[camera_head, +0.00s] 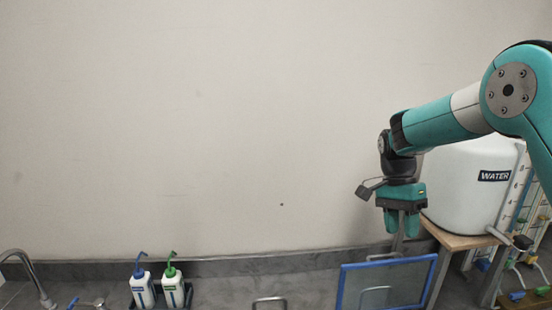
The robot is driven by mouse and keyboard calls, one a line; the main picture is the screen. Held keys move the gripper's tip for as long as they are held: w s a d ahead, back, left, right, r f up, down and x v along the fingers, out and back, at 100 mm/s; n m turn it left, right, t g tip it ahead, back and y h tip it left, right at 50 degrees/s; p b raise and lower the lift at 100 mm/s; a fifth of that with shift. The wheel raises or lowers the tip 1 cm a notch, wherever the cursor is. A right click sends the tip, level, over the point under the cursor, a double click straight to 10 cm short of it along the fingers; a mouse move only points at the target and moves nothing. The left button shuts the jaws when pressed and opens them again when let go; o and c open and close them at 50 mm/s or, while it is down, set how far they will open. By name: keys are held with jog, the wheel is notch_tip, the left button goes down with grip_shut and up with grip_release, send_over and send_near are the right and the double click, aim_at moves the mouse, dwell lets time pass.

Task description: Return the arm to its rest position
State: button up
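My teal arm reaches in from the right edge, bent at a round grey joint. My gripper (402,227) hangs at the arm's end with its fingers pointing down, above the blue-framed panel and left of the white water tank. A thin grey upright piece shows at and just below the fingertips. I cannot tell whether the fingers touch it or how far apart they are.
The white tank (466,182) marked WATER stands on a wooden-topped stand (462,237). A blue-framed panel (344,287) stands below my gripper. Two bottles, blue-capped (143,290) and green-capped (173,289), stand left of centre. A tap (36,276) is far left. The wall area is clear.

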jog(key=s+a+f+n+t+y+b, duration=0.1)
jog(key=s+a+n+b, duration=0.3)
jog(key=s, duration=0.5)
jog(key=s+a+f+n+t+y+b, duration=0.1)
jog(key=s+a+f+n+b, duration=0.3)
jog(key=s+n, duration=0.4)
jog(key=s+a+f+n+t+y+b, duration=0.2)
jog(key=s+n+b, duration=0.4)
jog(key=s, duration=0.6)
jog(key=shift+s+a+f+n+y+b, duration=0.3)
jog(key=shift+a+n+y, duration=0.2)
jog(key=shift+a, duration=0.75)
